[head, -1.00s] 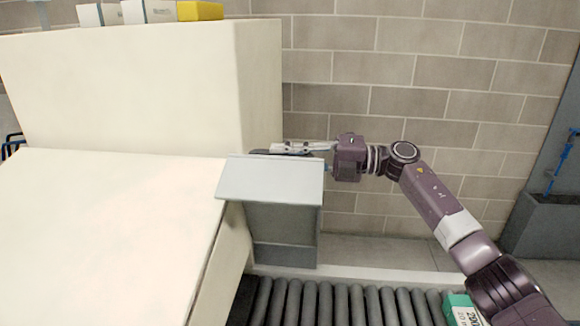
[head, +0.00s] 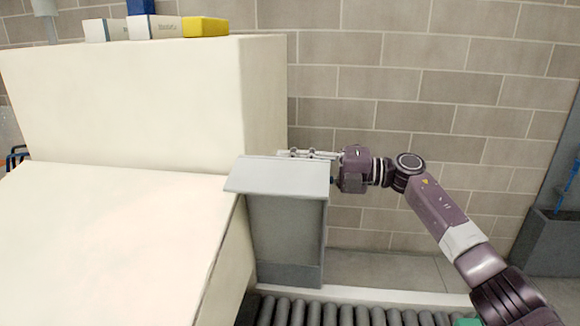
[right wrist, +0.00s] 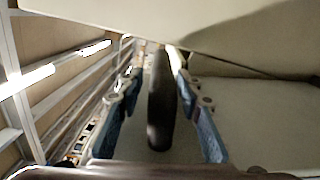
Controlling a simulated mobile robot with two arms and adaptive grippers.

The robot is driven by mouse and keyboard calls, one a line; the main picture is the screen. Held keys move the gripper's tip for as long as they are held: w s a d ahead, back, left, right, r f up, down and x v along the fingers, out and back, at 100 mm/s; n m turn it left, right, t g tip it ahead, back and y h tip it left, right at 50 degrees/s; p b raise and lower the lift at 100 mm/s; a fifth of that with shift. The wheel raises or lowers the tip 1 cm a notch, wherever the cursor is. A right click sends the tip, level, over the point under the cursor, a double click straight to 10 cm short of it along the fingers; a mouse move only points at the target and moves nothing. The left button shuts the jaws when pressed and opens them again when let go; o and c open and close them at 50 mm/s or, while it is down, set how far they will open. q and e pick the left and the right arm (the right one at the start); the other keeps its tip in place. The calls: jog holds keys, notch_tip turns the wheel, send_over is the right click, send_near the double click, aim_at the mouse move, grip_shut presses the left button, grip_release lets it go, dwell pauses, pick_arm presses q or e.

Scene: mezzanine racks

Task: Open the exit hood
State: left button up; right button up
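The grey exit hood (head: 285,230) hangs at the end of the cream machine, above the roller conveyor, with a sloped top flap (head: 278,178). My right gripper (head: 300,154) reaches in from the right behind the hood's top edge, and its fingers are partly hidden there. In the right wrist view, the two blue-padded fingers are apart, and a dark rounded bar (right wrist: 161,105), perhaps the hood's handle, stands between them. Gaps show on both sides of the bar, so the gripper is open around it. My left gripper is not in view.
The cream machine (head: 130,100) fills the left, with white, blue and yellow boxes (head: 205,27) on top. The roller conveyor (head: 345,314) runs along the bottom, with a green item (head: 467,322) at its edge. A brick wall (head: 440,110) stands behind. A grey bin (head: 548,240) stands at right.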

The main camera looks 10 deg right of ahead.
jog(key=v, duration=1.2)
